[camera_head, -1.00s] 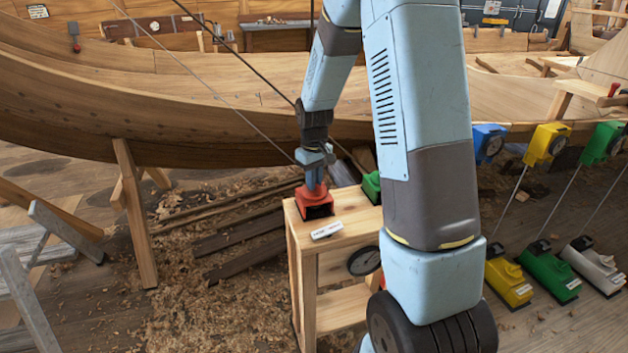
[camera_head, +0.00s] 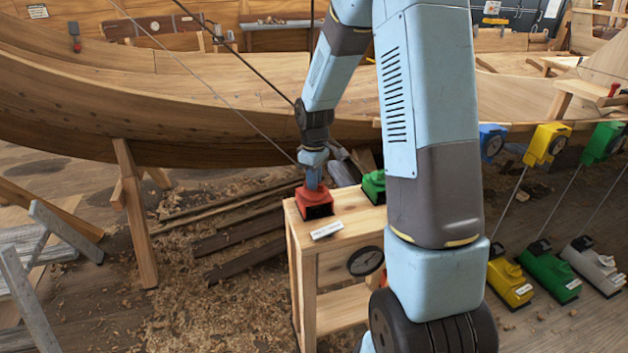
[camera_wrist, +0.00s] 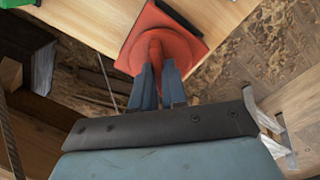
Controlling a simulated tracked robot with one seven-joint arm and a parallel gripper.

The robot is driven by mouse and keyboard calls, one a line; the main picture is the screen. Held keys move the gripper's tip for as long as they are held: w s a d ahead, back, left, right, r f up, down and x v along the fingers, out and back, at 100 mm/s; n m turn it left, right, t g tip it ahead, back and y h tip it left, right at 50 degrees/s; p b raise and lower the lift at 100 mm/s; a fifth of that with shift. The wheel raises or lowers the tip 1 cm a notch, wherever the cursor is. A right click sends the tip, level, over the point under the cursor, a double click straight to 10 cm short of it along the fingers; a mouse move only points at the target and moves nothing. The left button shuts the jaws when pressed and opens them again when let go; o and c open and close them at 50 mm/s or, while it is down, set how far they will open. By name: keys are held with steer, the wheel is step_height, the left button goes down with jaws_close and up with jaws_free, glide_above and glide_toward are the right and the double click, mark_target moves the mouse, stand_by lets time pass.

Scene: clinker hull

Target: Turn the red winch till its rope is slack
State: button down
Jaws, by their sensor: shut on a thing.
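The red winch (camera_head: 316,209) sits on top of a wooden stand (camera_head: 345,225), at its left end. It shows in the wrist view as a red square base (camera_wrist: 190,48) with a rounded red middle part. My gripper (camera_head: 314,183) points down onto it from above. In the wrist view my gripper's two blue-grey fingers (camera_wrist: 160,75) are shut on the red middle part, one on each side. A thin line, perhaps the rope (camera_head: 225,102), runs straight from the upper left down toward the winch; its lower end is hidden near my gripper.
A green winch (camera_head: 374,186) stands right of the red one, partly behind my arm. The wooden hull (camera_head: 190,110) lies behind. Yellow, green and white units (camera_head: 548,275) stand at right.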

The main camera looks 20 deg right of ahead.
steer(key=c, duration=1.2)
jaws_free()
steer(key=shift+o, duration=0.2)
step_height(320, 180, up, 14)
steer(key=shift+f, duration=0.15)
steer(key=s+r+m+t, duration=0.3)
steer(key=s+r+m, duration=0.1)
steer(key=s+r, duration=0.85)
steer(key=s+m+t, duration=0.2)
steer(key=s+m, duration=0.3)
steer(key=s, duration=1.1)
steer(key=shift+r+t, duration=0.15)
steer(key=shift+t, duration=0.15)
